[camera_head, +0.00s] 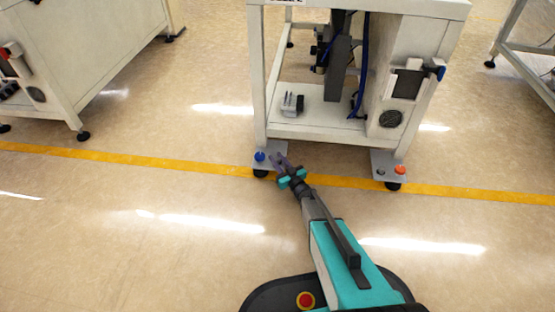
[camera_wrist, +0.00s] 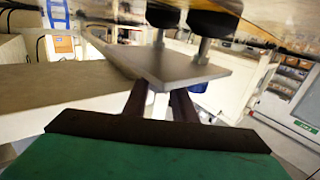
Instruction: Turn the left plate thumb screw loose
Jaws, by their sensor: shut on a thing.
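The left foot plate (camera_head: 250,169) sticks out at the base of the white machine frame, with a blue knob (camera_head: 260,156) on it. My gripper (camera_head: 279,161) is at the right part of this plate, beside the blue knob. In the wrist view, which is upside down, my two dark fingers (camera_wrist: 160,100) reach the plate (camera_wrist: 180,70) from its upper face. They are shut on the left plate thumb screw, which they mostly hide. A bit of blue (camera_wrist: 208,88), likely the knob, shows beside the right finger.
The right foot plate (camera_head: 384,160) carries an orange knob (camera_head: 400,170) and a small grey piece. Dark round feet (camera_wrist: 213,22) stand under the left plate. A yellow floor line (camera_head: 470,192) passes the frame. Other machines stand left and right; the floor in front is clear.

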